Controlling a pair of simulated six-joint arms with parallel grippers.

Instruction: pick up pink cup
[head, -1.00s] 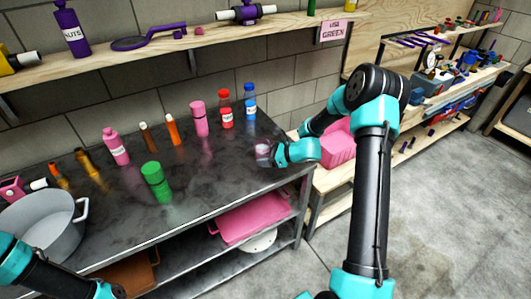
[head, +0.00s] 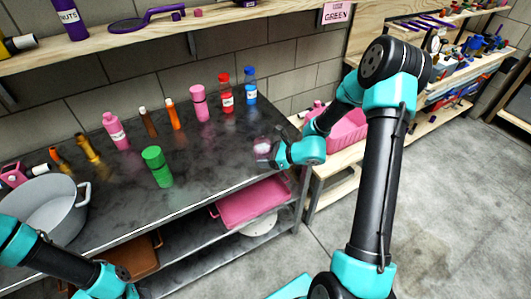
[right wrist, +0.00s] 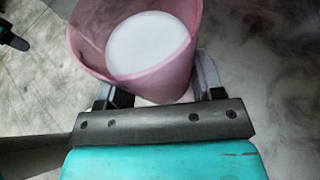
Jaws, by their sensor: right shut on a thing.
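The pink cup (right wrist: 88,45) fills the top of the right wrist view, its open mouth towards the camera and its inside pale. In the head view the cup (head: 263,147) is at the right end of the dark metal table (head: 205,155). My right gripper (right wrist: 165,95) is shut on the cup, one finger on each side; it also shows in the head view (head: 275,152). Whether the cup still touches the table I cannot tell. My left arm shows at the lower left of the head view, but its fingers are out of the picture.
A green bottle (head: 157,167), pink bottles (head: 115,130) (head: 200,103), a red bottle (head: 226,93) and a blue bottle (head: 250,86) stand on the table. A grey pot (head: 42,207) is at the left. A pink bin (head: 345,132) is right of the table. A wooden shelf (head: 110,40) runs above.

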